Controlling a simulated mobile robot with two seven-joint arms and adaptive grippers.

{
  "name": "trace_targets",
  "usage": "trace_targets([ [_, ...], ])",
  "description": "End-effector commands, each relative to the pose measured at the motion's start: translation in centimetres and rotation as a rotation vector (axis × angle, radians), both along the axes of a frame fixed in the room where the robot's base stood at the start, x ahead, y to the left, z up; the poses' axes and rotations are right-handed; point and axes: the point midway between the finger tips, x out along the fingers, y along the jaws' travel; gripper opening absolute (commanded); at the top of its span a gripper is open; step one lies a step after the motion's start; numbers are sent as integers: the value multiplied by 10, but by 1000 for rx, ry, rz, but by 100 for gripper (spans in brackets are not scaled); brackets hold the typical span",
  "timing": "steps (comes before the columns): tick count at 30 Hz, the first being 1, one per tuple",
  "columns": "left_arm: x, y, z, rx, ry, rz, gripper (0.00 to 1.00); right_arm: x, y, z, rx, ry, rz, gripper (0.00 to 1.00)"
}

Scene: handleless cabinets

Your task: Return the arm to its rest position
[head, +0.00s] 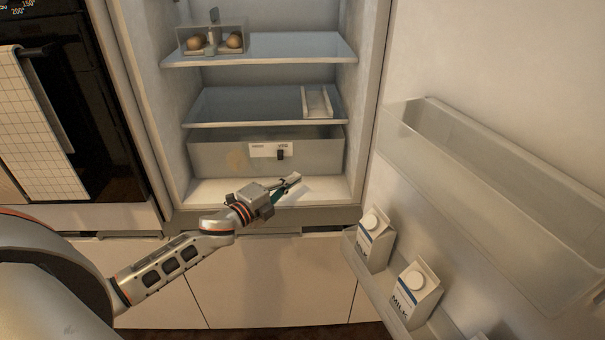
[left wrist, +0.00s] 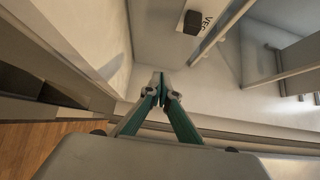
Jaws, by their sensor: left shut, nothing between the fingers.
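My left arm comes in from the left in the head view. Its gripper (head: 289,184) is at the open fridge's bottom front, just below and in front of the vegetable drawer (head: 215,157). In the left wrist view the gripper's two fingertips (left wrist: 161,84) are together with nothing between them. The drawer's label and dark latch show at the top of that view (left wrist: 205,14). My right gripper is in neither view.
The fridge door (head: 500,100) stands open at right, with two milk cartons (head: 374,237) in its lower bin. Glass shelves (head: 290,47) hold an egg box (head: 211,39). A black oven (head: 75,110) with a towel (head: 36,125) is at left. Pale cabinet fronts (head: 270,281) lie below.

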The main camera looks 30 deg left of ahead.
Motion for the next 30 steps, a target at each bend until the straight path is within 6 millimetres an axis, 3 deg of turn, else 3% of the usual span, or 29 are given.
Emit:
trace_targets([
  [7,-33,7,-1,-1,1,-1,0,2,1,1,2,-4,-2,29],
  [17,-42,9,0,-1,-1,-2,0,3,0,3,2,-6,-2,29],
  [20,-46,6,-8,-28,18,2,0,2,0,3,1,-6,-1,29],
  [23,-62,-7,-35,-123,82,17,0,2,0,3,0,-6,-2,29],
  [26,-93,-27,-80,-291,195,53,0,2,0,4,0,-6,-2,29],
  [30,-153,-65,-147,-575,389,139,0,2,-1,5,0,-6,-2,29],
])
